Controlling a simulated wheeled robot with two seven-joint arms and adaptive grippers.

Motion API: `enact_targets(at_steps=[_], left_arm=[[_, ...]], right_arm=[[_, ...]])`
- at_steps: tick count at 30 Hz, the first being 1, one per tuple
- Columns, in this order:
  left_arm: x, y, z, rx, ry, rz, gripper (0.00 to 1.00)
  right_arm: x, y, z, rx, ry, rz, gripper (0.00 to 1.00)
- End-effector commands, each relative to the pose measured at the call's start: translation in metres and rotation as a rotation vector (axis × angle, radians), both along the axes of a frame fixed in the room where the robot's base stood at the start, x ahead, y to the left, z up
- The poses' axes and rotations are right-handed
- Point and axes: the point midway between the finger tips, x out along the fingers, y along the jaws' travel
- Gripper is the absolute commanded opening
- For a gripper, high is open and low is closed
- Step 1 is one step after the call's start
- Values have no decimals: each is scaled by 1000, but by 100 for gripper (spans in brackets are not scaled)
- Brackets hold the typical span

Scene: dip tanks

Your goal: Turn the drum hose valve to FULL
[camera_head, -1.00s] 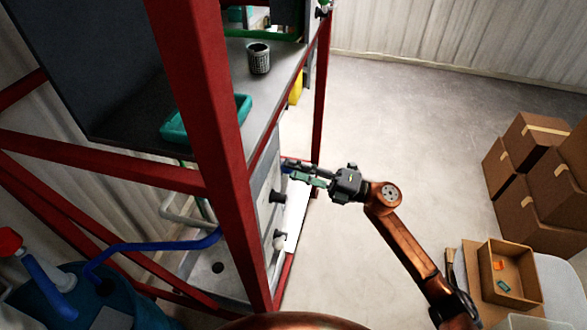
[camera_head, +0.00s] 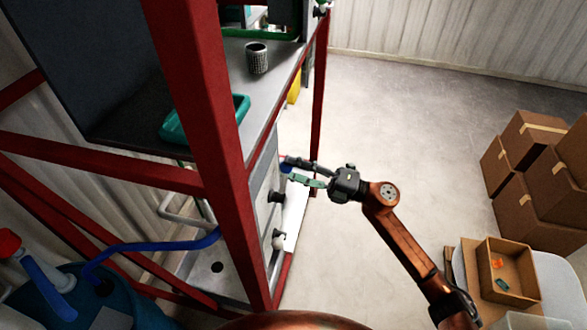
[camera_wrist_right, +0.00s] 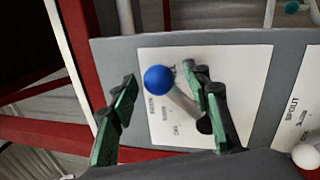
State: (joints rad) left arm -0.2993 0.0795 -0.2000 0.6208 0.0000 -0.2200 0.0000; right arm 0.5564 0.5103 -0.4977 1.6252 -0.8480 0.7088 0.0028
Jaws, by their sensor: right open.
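A lever with a blue ball knob (camera_wrist_right: 158,80) stands on a white labelled plate (camera_wrist_right: 250,65) in the right wrist view. Its grey arm slants from lower right up to the knob. The plate's print is too small to read surely. The knob also shows in the head view (camera_head: 286,168), at the cabinet's front. My right gripper (camera_head: 291,171) is open there, its fingertips on either side of the knob; I see gaps at the knob in the wrist view (camera_wrist_right: 158,82). The blue hose (camera_head: 150,245) runs from the blue drum (camera_head: 140,308) at lower left. My left gripper is not in view.
A red frame post (camera_head: 205,130) stands left of the gripper. A white knob (camera_wrist_right: 306,156) and a second labelled plate are at the wrist view's right. A grey cup (camera_head: 257,58) and teal tray (camera_head: 170,130) are on the bench.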

Motion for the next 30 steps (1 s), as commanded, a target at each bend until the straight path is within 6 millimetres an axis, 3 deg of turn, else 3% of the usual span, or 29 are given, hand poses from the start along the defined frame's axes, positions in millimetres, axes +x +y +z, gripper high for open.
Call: enact_targets(at_steps=[8, 21, 30], left_arm=[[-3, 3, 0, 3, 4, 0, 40], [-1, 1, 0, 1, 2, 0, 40], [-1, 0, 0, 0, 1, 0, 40]], right_arm=[[-1, -5, -1, 0, 0, 0, 44], [-17, -84, -18, -2, 1, -2, 44], [-23, -114, -23, 0, 0, 0, 44]])
